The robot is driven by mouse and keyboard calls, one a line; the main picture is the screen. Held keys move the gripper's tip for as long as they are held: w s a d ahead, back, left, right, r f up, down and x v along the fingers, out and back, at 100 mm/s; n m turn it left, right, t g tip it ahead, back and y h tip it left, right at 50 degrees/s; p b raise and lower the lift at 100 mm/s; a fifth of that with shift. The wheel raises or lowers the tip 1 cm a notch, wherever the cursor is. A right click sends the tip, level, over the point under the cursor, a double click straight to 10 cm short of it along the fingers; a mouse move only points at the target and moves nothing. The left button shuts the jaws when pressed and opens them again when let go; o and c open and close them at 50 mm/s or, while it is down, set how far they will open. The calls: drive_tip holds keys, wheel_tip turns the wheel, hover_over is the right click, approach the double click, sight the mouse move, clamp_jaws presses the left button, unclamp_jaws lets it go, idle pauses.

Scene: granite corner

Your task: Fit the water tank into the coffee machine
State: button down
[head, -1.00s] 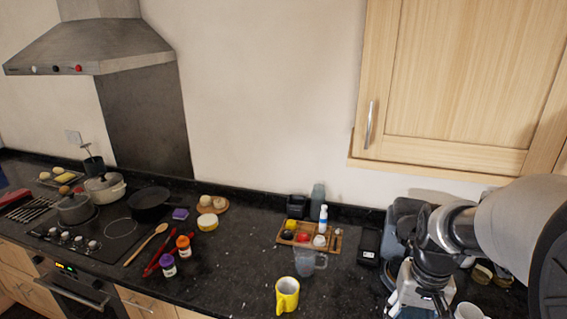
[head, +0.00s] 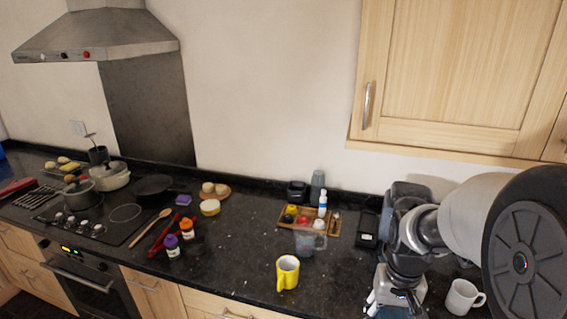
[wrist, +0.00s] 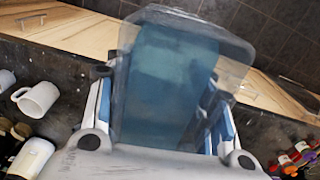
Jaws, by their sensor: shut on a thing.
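The water tank (wrist: 180,60) is a clear, blue-tinted, open-looking box that fills the middle of the wrist view. My gripper (wrist: 165,88) is shut on it, with one finger on each side. In the head view my gripper (head: 393,298) is at the lower right, low in front of the counter's back part; the tank cannot be made out there. A dark grey appliance (head: 408,192), probably the coffee machine, stands against the wall behind my arm. My arm hides most of it, and its tank slot is not visible.
A white mug (head: 464,297) stands right of my gripper. A black flat device (head: 367,228), a wooden tray (head: 285,216) of small items, a clear jug (head: 305,242) and a yellow mug (head: 287,272) stand to the left. The counter between jug and spice jars is clear.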

drive_tip(key=w+a+f+n+b, duration=0.1)
drive_tip(key=a+f+b, duration=0.2)
drive_tip(key=f, duration=0.4)
drive_tip(key=w+a+f+n+b, duration=0.1)
drive_tip(key=w+a+f+b, duration=0.1)
drive_tip(key=f, duration=0.5)
drive_tip(key=a+b, duration=0.1)
drive_tip(key=a, duration=0.1)
drive_tip(key=shift+w+a, duration=0.3)
drive_tip(key=shift+a, duration=0.05)
drive_tip(key=shift+s+f, duration=0.1)
drive_tip(key=shift+s, duration=0.05)
